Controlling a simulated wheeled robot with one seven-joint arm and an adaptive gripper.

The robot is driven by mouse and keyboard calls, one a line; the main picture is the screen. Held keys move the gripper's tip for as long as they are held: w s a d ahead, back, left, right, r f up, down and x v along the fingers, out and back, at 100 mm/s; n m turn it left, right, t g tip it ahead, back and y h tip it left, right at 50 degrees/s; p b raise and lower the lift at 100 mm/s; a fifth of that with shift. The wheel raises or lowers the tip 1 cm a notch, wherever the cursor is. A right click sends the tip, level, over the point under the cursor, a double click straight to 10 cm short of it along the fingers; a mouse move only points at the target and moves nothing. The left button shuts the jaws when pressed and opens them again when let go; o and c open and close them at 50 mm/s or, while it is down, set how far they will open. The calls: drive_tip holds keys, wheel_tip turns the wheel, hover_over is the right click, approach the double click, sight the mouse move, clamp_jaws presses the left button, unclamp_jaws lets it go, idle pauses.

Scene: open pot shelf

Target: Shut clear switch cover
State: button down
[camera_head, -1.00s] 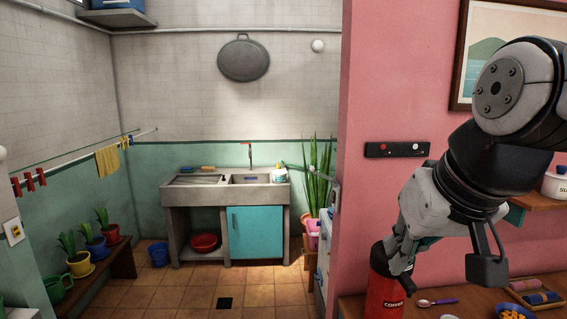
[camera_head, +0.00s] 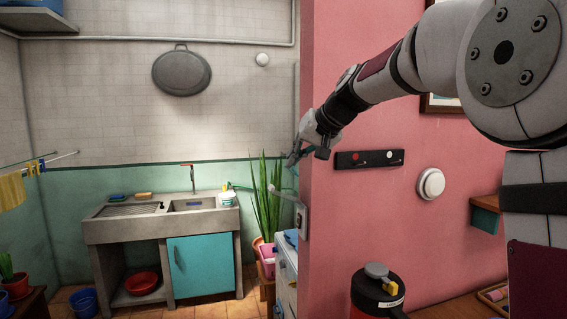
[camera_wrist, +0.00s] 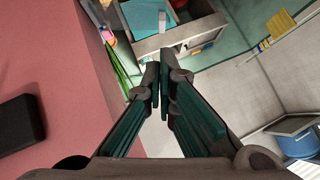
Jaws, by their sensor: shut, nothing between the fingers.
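A small pale switch box (camera_head: 301,219) sits on the end of the pink wall. A thin pale flap (camera_head: 286,192) juts out to the left from its upper part and looks like the clear cover standing open; it is too small to be sure. My gripper (camera_head: 291,161) is above this flap, apart from it, at the wall's edge. Its fingers are shut and empty. In the wrist view the fingertips (camera_wrist: 162,76) are close together with nothing held. I cannot make out the switch box in the wrist view.
A tall plant (camera_head: 262,205) and a white appliance (camera_head: 287,265) stand near the switch box. A red canister (camera_head: 379,294) is at the front.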

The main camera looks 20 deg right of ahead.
drive_tip(key=p, duration=0.1)
hover_over(279, 194)
wheel_tip(279, 194, down, 6)
drive_tip(key=shift+s+r, duration=0.15)
drive_tip(key=shift+r, duration=0.1)
